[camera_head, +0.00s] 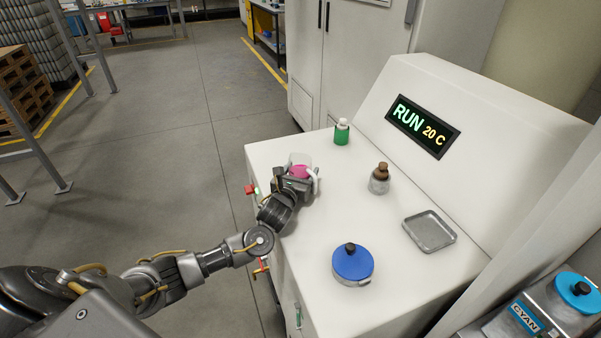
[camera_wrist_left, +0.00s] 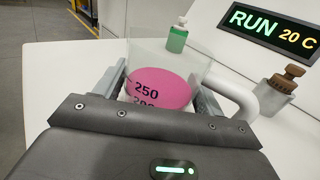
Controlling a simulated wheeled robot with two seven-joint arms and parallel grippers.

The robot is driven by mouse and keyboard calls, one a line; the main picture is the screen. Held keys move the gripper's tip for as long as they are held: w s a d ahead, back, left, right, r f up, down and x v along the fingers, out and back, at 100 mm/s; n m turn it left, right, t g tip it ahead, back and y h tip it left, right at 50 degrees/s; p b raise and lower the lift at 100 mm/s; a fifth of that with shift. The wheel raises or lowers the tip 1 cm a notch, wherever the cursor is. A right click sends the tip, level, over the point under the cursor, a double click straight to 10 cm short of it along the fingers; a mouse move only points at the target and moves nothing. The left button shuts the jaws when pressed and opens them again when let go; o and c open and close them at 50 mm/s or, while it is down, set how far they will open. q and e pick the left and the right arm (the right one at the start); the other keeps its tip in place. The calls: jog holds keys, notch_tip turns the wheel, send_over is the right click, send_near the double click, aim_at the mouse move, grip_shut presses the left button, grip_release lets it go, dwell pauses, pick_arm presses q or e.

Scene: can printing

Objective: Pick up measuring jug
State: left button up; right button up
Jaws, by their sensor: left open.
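The measuring jug (camera_head: 301,161) is clear with a white handle and holds pink liquid. It stands upright near the left edge of the white worktop (camera_head: 305,235). In the left wrist view the jug (camera_wrist_left: 165,80) shows its printed marks, 250 on top, and its handle on the right. My left gripper (camera_head: 298,172) is at the jug, and partly hides it in the head view. In the wrist view my left gripper (camera_wrist_left: 162,88) is open, with one finger on each side of the jug. I cannot tell whether the fingers touch it. My right gripper is not in view.
A green bottle (camera_head: 342,133) stands behind the jug. A sloped panel with a RUN 20 C display (camera_head: 422,126) bounds the worktop's back.

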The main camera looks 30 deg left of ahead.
aim_at(300, 162)
pick_arm(q)
jog(key=c, duration=0.8)
jog(key=shift+r, duration=0.45)
notch_tip(300, 162, up, 2)
jog(key=shift+s+r+b, duration=0.1)
jog(key=shift+r+b, duration=0.15)
jog(key=shift+b, duration=0.4)
jog(key=shift+s+d+r+p, duration=0.75)
jog(key=shift+s+r+p, duration=1)
jog(key=shift+s, duration=0.45)
jog(key=shift+s+d+r+p, duration=0.7)
jog(key=shift+s+r+p, duration=0.8)
jog(key=shift+s+p, duration=0.55)
jog(key=shift+s+d+r+p, duration=0.75)
jog(key=shift+s+r+p, duration=0.9)
jog(key=shift+s, duration=0.65)
